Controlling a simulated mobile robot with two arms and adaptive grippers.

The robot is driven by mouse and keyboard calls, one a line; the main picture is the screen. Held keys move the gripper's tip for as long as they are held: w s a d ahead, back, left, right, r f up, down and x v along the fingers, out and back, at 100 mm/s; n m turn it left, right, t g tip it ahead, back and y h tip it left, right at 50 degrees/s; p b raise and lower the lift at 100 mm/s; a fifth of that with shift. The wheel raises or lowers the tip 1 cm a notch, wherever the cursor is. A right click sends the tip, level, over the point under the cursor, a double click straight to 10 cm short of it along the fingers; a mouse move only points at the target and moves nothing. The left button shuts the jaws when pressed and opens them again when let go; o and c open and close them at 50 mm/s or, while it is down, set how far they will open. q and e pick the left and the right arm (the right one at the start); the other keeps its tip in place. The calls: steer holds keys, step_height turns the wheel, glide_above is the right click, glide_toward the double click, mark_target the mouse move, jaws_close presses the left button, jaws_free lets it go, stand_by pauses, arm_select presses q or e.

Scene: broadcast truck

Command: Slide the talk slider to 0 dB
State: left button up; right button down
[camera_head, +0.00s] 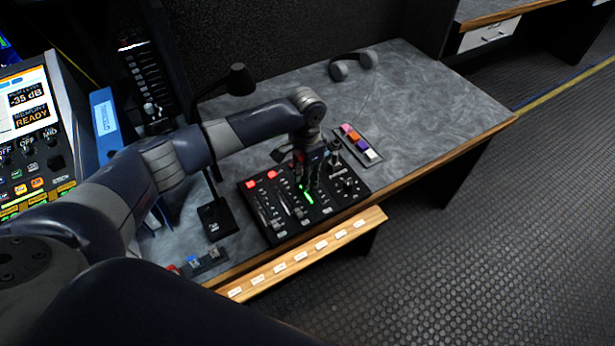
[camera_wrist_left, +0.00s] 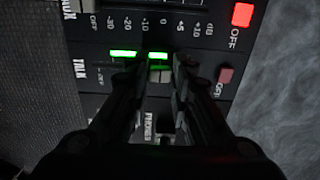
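In the head view the left gripper (camera_head: 307,180) hides the cap. My right gripper is out of view.
A gooseneck lamp or microphone (camera_head: 238,80) stands behind my left arm. Coloured buttons (camera_head: 360,142) lie right of the panel, and headphones (camera_head: 353,64) lie at the back. A lit OFF button (camera_wrist_left: 242,14) is near the slider's + end. The desk's right side is clear.

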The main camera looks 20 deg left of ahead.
arm_select(q)
steer(key=shift+o, duration=1.2)
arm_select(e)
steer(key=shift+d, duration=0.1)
